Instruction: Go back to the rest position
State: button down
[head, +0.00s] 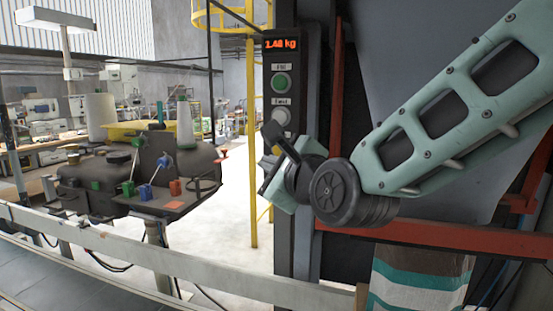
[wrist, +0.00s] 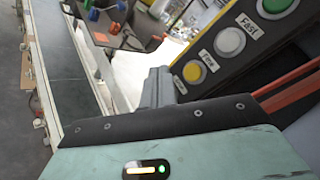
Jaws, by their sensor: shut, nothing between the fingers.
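My gripper (head: 268,172) is raised in front of the control panel (head: 298,95), at the end of my bent arm, with its fingers pointing left. In the wrist view the fingers (wrist: 157,84) are together and empty, just left of the panel and apart from its buttons as far as I can tell. The panel has a green button (head: 282,84) and a white button (head: 281,117). A yellow button (wrist: 193,72) shows only in the wrist view; my gripper hides it in the head view. The display (head: 281,44) reads 1.48 kg.
A striped bag (head: 418,282) hangs below a red beam (head: 430,233) at the right. A pale conveyor rail (head: 130,250) crosses the front. A yellow post (head: 252,150) rises behind. The space between bench and panel is open.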

jog(key=s+d+f+n+g+h, duration=0.1)
jog(key=s+d+f+n+g, duration=0.1)
jog(key=s+f+n+g, duration=0.85)
jog(key=s+d+f+n+g+h, duration=0.2)
jog(key=s+d+f+n, duration=0.3)
jog(key=s+n, duration=0.4)
jog(key=s+d+f+n+g+h, duration=0.2)
jog(key=s+d+f+n, duration=0.3)
jog(key=s+n, duration=0.3)
jog(key=shift+s+d+f+n+g+h+b, duration=0.25)
jog(key=shift+s+d+n+g+h+b, duration=0.15)
jog(key=shift+d+h, duration=0.45)
jog(key=shift+w+a, duration=0.1)
jog(key=shift+a, duration=0.05)
